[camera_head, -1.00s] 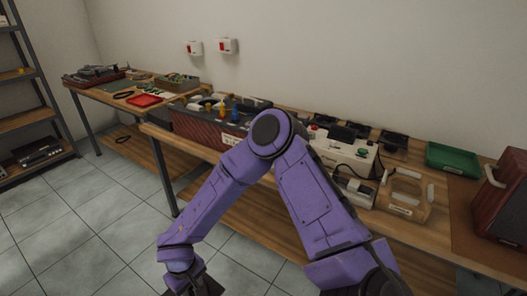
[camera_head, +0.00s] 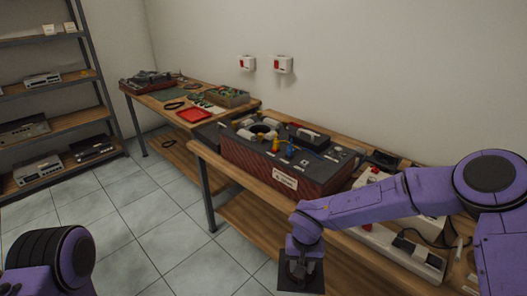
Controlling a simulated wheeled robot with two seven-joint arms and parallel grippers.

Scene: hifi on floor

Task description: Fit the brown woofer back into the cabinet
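I cannot pick out the brown woofer for certain. A long dark-red box with a white label (camera_head: 307,178) lies on the near bench, with a dark top that carries a round dark ring (camera_head: 262,129) and several small items. I cannot tell whether it is the cabinet. My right arm comes in from the right, and its dark gripper (camera_head: 300,272) hangs in front of the bench, apart from the box. Its fingers are too dark to read. Of my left arm only a purple and black link shows at the bottom left; its gripper is out of view.
The far bench holds a red tray (camera_head: 194,115) and a parts box (camera_head: 227,97). Shelving (camera_head: 65,124) with electronic devices stands at the left. The tiled floor (camera_head: 160,225) left of the near bench is clear.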

